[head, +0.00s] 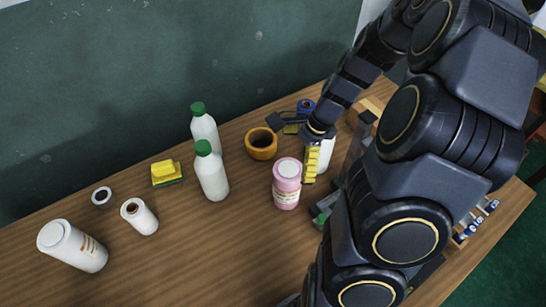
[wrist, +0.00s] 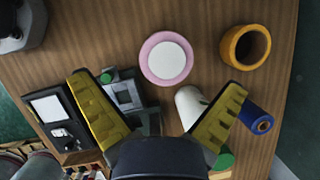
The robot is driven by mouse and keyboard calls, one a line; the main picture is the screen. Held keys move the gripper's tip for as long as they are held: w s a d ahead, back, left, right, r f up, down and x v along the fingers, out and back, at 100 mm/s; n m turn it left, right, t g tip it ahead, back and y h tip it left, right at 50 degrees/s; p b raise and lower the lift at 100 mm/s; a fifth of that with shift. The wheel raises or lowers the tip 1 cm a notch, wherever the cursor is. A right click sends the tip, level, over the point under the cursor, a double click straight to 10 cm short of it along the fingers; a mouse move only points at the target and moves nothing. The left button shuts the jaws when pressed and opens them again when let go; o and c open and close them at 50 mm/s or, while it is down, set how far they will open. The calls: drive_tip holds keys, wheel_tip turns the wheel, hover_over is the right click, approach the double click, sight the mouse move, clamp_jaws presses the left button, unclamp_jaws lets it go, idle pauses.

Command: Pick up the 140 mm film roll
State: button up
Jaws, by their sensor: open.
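My gripper (head: 301,154) is open and empty, its yellow fingers spread wide in the wrist view (wrist: 158,82). In the head view one finger overlaps the right edge of a pink-and-white canister. A white cylinder (wrist: 190,103) lies partly behind the right finger in the wrist view; a white body (head: 326,153) shows behind my gripper in the head view. A blue roll (head: 306,105) with a hollow core shows right of that finger in the wrist view (wrist: 257,118). A white roll with a brown core (head: 139,216) stands at the left. No size can be read, so I cannot tell which is 140 mm.
The pink-and-white canister (head: 286,184) and an orange ring-shaped container (head: 262,144) stand near my gripper. Two green-capped bottles (head: 212,175) (head: 205,131), a yellow-green sponge (head: 167,173), a small dark-centred ring (head: 102,197) and a large white bottle (head: 72,246) stand left. The front middle table is clear.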

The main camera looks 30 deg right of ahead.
sight(290, 169)
drive_tip(key=shift+d+f+m, duration=0.45)
drive_tip(key=shift+d+m, duration=0.15)
drive_tip(key=shift+d+f, duration=0.15)
drive_tip(key=shift+f, duration=0.15)
drive_tip(key=x, duration=0.7)
drive_tip(key=shift+w+f, duration=0.1)
drive_tip(key=shift+w, duration=0.3)
drive_tip(key=c, duration=1)
